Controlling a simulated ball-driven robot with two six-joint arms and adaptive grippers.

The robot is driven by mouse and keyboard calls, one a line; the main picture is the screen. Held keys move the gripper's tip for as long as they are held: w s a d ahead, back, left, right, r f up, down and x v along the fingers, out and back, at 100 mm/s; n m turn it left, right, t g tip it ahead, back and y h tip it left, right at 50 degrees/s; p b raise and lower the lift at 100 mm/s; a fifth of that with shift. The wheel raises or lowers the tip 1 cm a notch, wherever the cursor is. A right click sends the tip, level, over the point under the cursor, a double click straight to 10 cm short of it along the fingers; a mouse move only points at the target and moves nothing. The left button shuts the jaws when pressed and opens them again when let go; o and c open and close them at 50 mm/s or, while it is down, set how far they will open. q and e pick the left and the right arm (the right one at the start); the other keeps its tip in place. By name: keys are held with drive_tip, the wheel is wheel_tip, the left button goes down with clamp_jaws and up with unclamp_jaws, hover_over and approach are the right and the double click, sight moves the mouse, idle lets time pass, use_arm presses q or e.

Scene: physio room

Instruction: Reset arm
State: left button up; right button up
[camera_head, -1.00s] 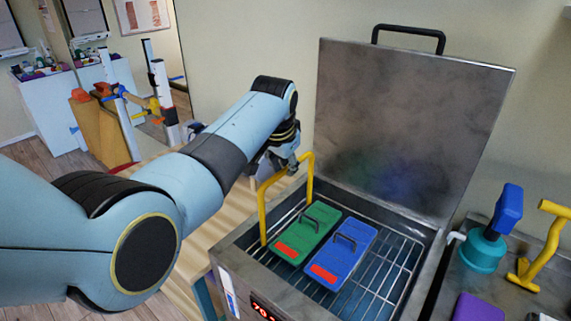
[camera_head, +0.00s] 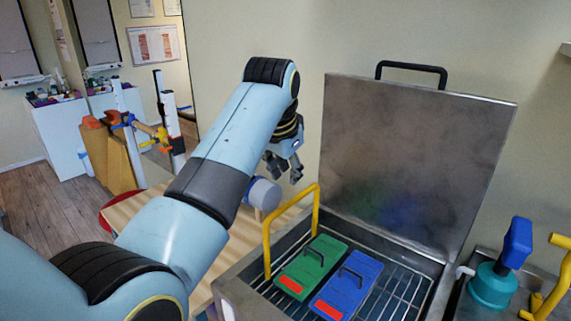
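My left arm comes in from the left, and its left gripper (camera_head: 284,172) hangs pointing down, behind and above the yellow handle (camera_head: 291,222) of the metal box. Its dark fingers look spread, with nothing between them. The gripper is apart from the handle. My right gripper does not show. The open metal box (camera_head: 236,285) holds a green pack (camera_head: 315,262) and a blue pack (camera_head: 352,284), each with a black handle and a red label, lying side by side on a wire rack.
The box's raised lid (camera_head: 415,160) stands upright against the wall. A teal and blue device (camera_head: 496,285) and a yellow handled tool (camera_head: 548,290) stand at the right. A wooden table (camera_head: 245,240) with a grey-blue roll (camera_head: 264,194) lies behind the box.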

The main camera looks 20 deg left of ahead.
use_arm(q)
drive_tip(key=shift+v, duration=1.15)
